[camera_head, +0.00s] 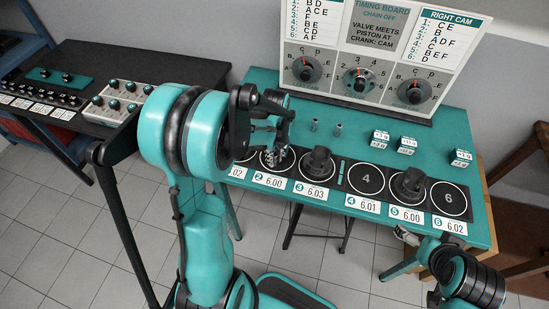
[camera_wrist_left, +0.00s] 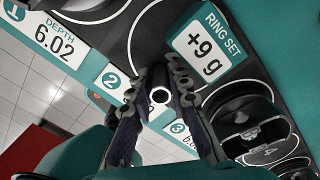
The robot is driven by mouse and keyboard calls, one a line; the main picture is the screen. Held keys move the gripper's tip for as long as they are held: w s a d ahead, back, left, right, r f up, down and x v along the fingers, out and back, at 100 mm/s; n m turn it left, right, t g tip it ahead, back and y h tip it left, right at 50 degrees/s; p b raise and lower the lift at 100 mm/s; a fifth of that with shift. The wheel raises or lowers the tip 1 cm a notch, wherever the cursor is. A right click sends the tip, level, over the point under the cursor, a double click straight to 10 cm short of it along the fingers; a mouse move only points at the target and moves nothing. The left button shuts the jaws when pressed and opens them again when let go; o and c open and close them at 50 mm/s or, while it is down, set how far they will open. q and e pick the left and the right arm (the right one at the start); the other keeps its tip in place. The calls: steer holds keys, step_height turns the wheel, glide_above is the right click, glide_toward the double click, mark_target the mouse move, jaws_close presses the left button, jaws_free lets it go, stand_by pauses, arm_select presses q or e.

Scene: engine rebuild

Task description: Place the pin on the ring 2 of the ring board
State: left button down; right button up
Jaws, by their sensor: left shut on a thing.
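My left gripper (camera_head: 275,152) is shut with its fingertips over ring 2 (camera_head: 288,163) of the ring board. In the left wrist view the fingers (camera_wrist_left: 160,96) close on a small hollow metal pin (camera_wrist_left: 160,95), seen end-on between the tips. Ring 2's dark disc with its white circle (camera_wrist_left: 150,35) lies partly behind the fingers there. Whether the pin touches the board is hard to tell. Ring 2's label (camera_head: 270,181) reads 6.00. My right arm comes in at the lower right; its gripper (camera_head: 408,236) shows only partly at the board's front edge, and its jaws are unclear.
Dark pistons stand on ring 3 (camera_head: 317,160) and ring 5 (camera_head: 410,184). Rings 4 (camera_head: 366,178) and 6 (camera_head: 449,198) are bare. Two small metal pins (camera_head: 315,125) stand behind. The timing board (camera_head: 372,60) rises at the back.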

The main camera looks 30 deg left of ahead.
arm_select(q)
steer(key=shift+f, duration=0.15)
steer(key=c, duration=1.4)
jaws_free()
